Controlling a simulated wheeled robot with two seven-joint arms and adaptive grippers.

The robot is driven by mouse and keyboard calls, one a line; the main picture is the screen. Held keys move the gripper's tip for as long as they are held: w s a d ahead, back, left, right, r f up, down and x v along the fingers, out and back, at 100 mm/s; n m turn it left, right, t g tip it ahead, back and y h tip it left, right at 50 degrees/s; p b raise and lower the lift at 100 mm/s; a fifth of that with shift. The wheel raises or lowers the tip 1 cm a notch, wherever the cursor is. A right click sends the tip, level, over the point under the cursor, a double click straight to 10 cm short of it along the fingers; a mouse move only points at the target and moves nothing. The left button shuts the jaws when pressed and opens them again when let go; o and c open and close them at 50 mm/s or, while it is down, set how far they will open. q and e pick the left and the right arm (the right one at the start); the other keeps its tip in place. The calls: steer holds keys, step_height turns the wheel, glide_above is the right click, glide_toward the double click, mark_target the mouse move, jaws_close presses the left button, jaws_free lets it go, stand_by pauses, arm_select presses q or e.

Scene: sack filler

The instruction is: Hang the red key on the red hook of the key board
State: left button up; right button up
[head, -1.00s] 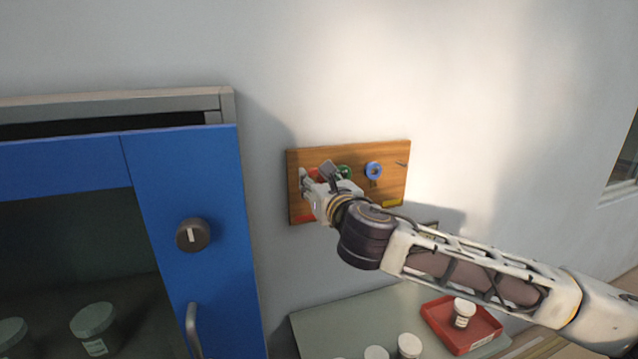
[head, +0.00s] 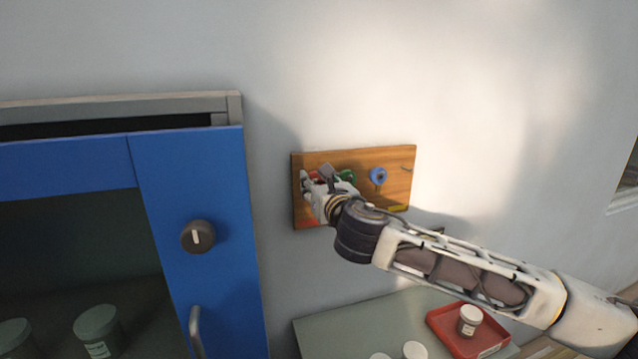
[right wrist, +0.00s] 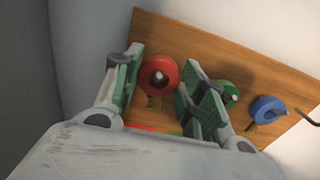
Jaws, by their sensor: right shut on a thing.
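The key board (head: 395,160) is a wooden panel on the wall, with colour labels along its lower edge. My right gripper (head: 314,178) is at its left part and covers much of it. In the right wrist view the red key (right wrist: 147,82) has a round red head between the two fingers of my right gripper (right wrist: 160,88), which is shut on it. A pale tip shows in the hole of the head, so the red hook seems to pass through it; I cannot tell how far. My left gripper is out of view.
The green key (head: 347,177) and blue key (head: 377,175) hang just right of the gripper; a bare hook (head: 407,169) is at the far right. A blue cabinet (head: 200,285) stands left. Below, a grey-green table (head: 340,335) holds jars and a red tray (head: 440,327).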

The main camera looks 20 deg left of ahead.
steer(key=shift+w+a+f, duration=0.15)
steer(key=shift+w+f, duration=0.05)
steer(key=shift+f, duration=0.05)
stand_by(0.7)
steer(key=o, duration=1)
steer(key=v, duration=1.2)
steer(key=shift+f, duration=0.1)
stand_by(0.3)
